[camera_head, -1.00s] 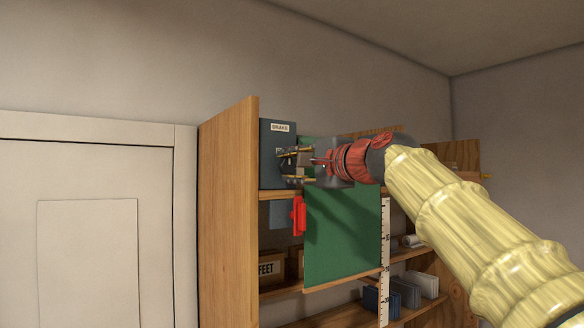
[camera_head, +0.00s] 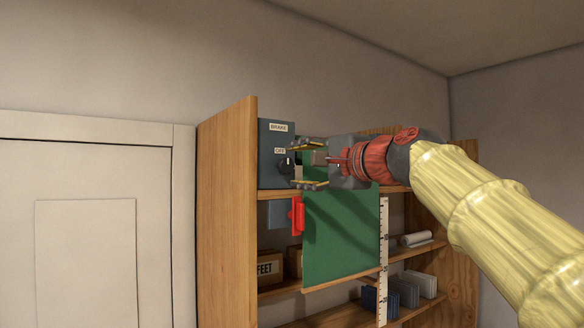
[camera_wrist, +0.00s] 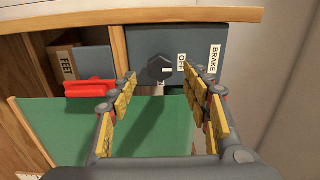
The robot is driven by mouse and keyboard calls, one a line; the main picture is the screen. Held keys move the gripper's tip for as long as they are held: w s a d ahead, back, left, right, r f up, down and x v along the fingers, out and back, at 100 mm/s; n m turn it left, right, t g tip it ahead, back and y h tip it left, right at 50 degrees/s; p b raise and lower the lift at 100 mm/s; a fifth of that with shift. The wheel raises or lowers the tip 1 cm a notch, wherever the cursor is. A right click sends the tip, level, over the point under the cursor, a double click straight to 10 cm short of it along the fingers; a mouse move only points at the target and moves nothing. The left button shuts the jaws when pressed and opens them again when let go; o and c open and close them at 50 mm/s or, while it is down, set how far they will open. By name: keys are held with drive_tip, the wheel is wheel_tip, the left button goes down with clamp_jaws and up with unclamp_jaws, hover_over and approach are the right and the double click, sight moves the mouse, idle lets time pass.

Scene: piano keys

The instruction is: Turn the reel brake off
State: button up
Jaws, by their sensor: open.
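The brake panel is a blue-grey box (camera_head: 268,180) with a BRAKE label (camera_head: 279,127) and an OFF label (camera_head: 280,150). Its dark knob (camera_head: 286,165) sits below the OFF label. In the wrist view the knob (camera_wrist: 157,69) shows between and beyond the fingers, with a white mark on its side facing the OFF label (camera_wrist: 181,62). My gripper (camera_head: 307,165) is open and empty, just right of the knob in the head view. The fingers are spread wide and appear apart from the knob.
The panel stands in a wooden shelf unit (camera_head: 228,190). A red handle (camera_head: 298,215) is below it, and a green board (camera_head: 340,240) hangs close beside. Boxes and books fill lower shelves. A white door (camera_head: 90,240) is at left.

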drive_tip(key=v, duration=0.8)
